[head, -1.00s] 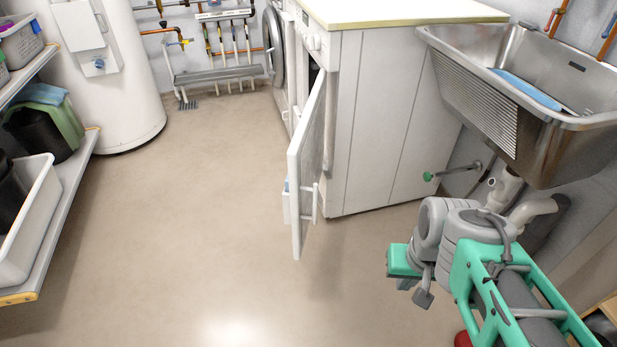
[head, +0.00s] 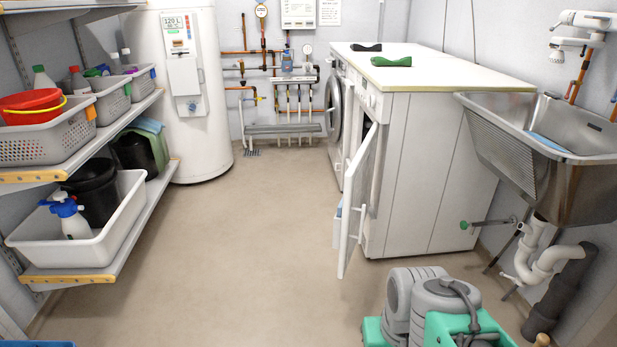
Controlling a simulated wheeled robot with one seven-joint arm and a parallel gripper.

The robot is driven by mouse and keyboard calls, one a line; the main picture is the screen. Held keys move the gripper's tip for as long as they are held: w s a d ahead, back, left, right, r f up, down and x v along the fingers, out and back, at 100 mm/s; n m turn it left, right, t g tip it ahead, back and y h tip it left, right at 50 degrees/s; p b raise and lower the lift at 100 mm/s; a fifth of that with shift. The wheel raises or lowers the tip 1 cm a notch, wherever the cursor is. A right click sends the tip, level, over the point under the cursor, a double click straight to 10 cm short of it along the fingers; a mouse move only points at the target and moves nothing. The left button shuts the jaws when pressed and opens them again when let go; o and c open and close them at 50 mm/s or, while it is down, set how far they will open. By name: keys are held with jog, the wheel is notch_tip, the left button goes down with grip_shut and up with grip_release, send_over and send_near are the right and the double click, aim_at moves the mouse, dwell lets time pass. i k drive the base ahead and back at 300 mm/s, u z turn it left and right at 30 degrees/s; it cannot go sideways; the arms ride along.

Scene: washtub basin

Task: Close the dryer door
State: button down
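A white machine cabinet (head: 415,175) stands right of centre. Its flat white door (head: 356,200) is swung wide open into the aisle and seen nearly edge-on, with a blue and white item (head: 338,222) low on it. Farther back, a round grey-rimmed door (head: 333,107) stands out from the front of another machine. The frames do not label which machine is the dryer. My folded arm shows at the bottom right, in front of and apart from the flat door. My gripper's fingers are outside the picture.
Shelves with baskets (head: 50,135) and a white tub (head: 110,245) line the left side. A water heater (head: 195,110) stands at the back. A steel sink (head: 560,185) with pipes is at right. The floor (head: 240,250) between is clear.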

aim_at(357, 186)
jog(key=u, duration=0.7)
jog(key=i, duration=0.45)
